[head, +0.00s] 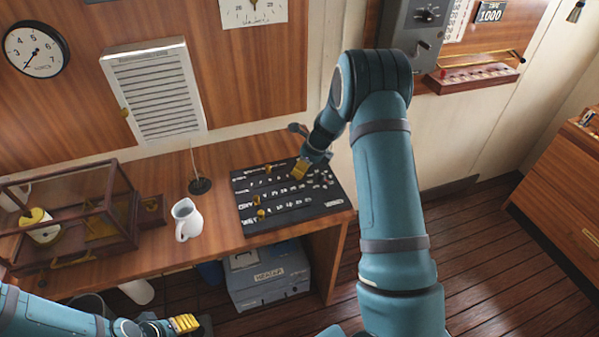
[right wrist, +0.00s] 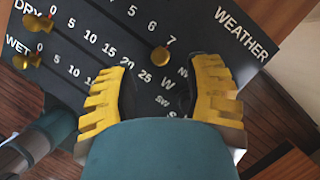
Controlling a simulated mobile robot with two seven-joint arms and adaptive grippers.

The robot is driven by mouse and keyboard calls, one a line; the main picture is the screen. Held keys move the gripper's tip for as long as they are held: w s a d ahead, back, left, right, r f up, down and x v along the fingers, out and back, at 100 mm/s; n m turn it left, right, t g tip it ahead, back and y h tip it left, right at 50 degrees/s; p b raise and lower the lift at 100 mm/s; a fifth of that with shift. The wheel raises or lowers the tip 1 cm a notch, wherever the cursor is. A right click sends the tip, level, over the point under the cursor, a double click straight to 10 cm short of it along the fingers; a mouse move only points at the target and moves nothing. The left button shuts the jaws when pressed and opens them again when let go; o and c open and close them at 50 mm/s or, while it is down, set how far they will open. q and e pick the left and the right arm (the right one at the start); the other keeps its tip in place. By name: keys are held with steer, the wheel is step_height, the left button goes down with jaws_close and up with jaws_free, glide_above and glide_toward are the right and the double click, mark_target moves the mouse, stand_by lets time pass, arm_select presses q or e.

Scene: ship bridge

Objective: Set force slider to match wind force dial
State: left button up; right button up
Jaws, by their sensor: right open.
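The black weather panel (head: 300,212) lies on the wooden desk. In the right wrist view, a brass slider knob (right wrist: 160,55) stands beside the 6 and 7 of the row nearest the WEATHER title. Its exact setting is hard to tell. My right gripper (head: 300,170) is over the panel; in the right wrist view its open yellow fingers (right wrist: 160,95) point towards that knob, with nothing visibly held. A round dial (head: 36,49), perhaps the wind force dial, hangs at upper left, its needle pointing down-left. My left gripper (head: 185,323) is low at left, its opening unclear.
Two other brass knobs stand at the DRY slider (right wrist: 38,22) and WET slider (right wrist: 22,62). A white jug (head: 186,220) and a glass case (head: 75,215) stand left of the panel. A grey heater (head: 265,285) is under the desk. A wall box (head: 412,35) hangs at upper right.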

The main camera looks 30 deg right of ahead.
steer(key=shift+x, duration=1.65)
jaws_close()
steer(key=shift+s+r, duration=0.1)
